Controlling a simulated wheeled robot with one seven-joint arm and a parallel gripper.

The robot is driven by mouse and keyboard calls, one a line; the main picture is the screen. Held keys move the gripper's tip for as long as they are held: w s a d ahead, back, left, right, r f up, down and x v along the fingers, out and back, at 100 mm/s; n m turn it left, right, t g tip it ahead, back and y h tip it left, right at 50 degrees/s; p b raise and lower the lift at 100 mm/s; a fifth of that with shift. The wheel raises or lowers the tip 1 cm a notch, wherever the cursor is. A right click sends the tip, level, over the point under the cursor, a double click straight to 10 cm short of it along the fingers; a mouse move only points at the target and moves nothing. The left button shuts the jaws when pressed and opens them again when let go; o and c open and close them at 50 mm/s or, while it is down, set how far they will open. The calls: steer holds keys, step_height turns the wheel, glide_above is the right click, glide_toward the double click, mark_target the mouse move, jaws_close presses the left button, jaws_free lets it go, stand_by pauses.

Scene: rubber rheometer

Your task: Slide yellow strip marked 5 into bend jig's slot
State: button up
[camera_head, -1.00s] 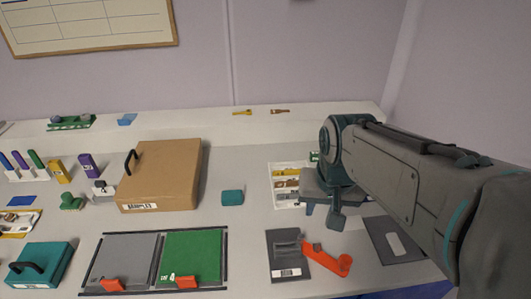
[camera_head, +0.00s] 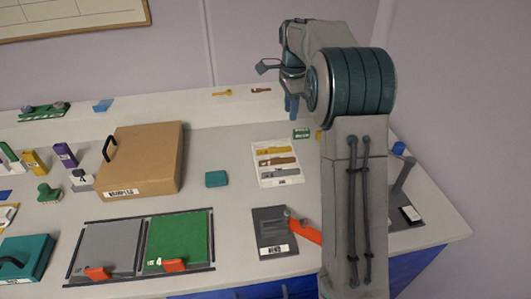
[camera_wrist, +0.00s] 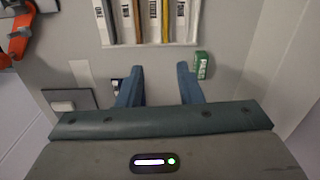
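I cannot read a 5 on any strip. A small yellow piece (camera_head: 318,135) shows beside my arm, mostly hidden. A yellow upright piece (camera_head: 35,162) stands at the left, its mark too small to read. My gripper (camera_head: 291,107) is raised toward the back of the bench, right of centre. In the wrist view (camera_wrist: 160,88) its blue fingers are apart, with bare bench between them.
A dark plate with a post (camera_head: 402,190) is at the right. A brown box (camera_head: 142,155) and green mat (camera_head: 178,238) are left. Bench around the teal block (camera_head: 216,179) is clear.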

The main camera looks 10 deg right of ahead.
steer(key=w+f, duration=0.1)
glide_above(286, 147)
steer(key=shift+m, duration=0.4)
steer(key=f, duration=0.8)
steer(key=shift+d, duration=0.3)
steer(key=f, duration=0.5)
steer(key=shift+a+f, duration=0.25)
steer(key=shift+a, duration=0.05)
jaws_close()
